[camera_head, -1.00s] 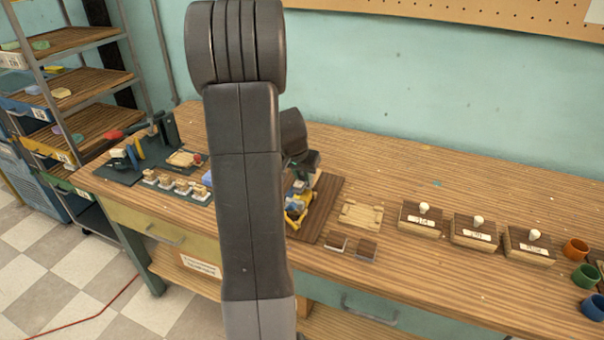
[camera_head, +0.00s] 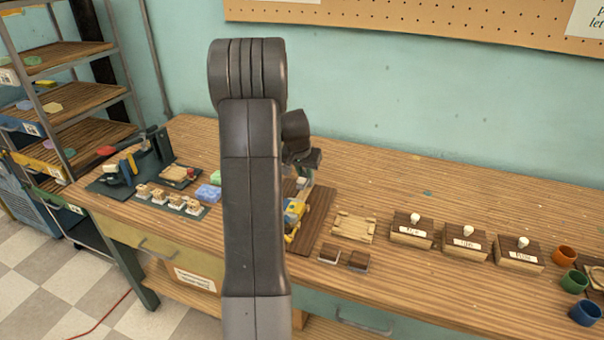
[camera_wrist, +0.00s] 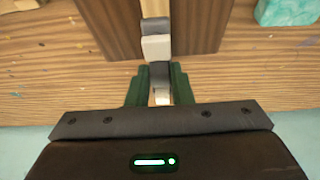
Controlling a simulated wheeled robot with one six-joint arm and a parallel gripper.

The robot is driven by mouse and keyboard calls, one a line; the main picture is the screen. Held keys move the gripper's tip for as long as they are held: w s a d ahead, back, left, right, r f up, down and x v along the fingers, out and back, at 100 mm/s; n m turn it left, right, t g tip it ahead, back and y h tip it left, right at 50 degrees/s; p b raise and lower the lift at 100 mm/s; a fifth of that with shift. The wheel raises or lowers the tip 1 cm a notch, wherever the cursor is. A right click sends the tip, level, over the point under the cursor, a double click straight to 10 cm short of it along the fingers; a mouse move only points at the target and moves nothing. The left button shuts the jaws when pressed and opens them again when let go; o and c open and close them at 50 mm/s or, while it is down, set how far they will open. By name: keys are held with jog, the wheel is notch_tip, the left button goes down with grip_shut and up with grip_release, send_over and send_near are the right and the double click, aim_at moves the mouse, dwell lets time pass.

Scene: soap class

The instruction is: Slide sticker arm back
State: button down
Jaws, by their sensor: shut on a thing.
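The sticker arm shows in the wrist view as a grey-and-white bar (camera_wrist: 156,46) running out over the edge of a dark striped board (camera_wrist: 199,22). My gripper (camera_wrist: 159,88) has green fingers shut on the near grey end of this bar. In the head view my gripper (camera_head: 306,176) is at the back of the yellow-and-blue sticker device (camera_head: 293,212), which sits on the dark board (camera_head: 317,215). My own arm hides the left side of the board and part of the device. The exact contact at the fingertips is too small to see clearly there.
A pale wooden tray (camera_head: 354,228) and two small dark blocks (camera_head: 329,254) lie right of the board. Three labelled boxes with white knobs (camera_head: 465,242) and coloured cups (camera_head: 573,281) stand further right. A blue block (camera_head: 207,193) lies left. The bench behind is clear.

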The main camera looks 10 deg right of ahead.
jog(key=shift+w+d+r, duration=0.1)
jog(key=shift+w+r, duration=0.1)
jog(key=c, duration=1.5)
grip_release()
jog(key=shift+o, duration=1.1)
jog(key=shift+w+d+f, duration=0.1)
jog(key=v, duration=1.4)
jog(key=shift+f+b, duration=0.15)
jog(key=shift+b, duration=0.3)
